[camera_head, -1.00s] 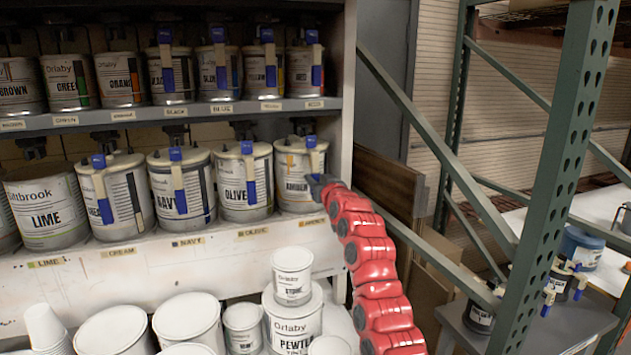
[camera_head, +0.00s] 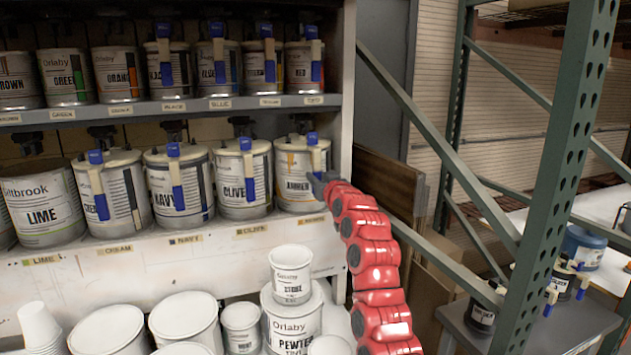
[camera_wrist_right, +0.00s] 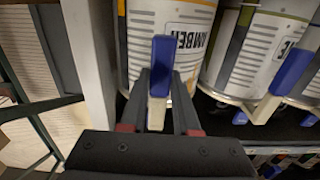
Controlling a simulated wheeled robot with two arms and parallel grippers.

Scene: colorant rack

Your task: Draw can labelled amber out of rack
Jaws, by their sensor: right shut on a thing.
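The amber can (camera_head: 294,180) stands at the right end of the rack's lower shelf, above a small shelf label. It is white with an orange stripe, and a handle with a blue tip (camera_head: 312,139) hangs down its front. My right gripper (camera_head: 322,180) is at this handle, at the can's lower right front. In the right wrist view the gripper (camera_wrist_right: 157,112) is shut on the amber can's handle (camera_wrist_right: 159,82), with the can (camera_wrist_right: 180,38) upright just beyond. My left gripper is not in view.
The olive can (camera_head: 244,190) stands close to the left, followed by the navy can (camera_head: 181,195). The white rack side post (camera_head: 343,90) is close on the right. Several paint cans, including pewter (camera_head: 293,330), stand below in front.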

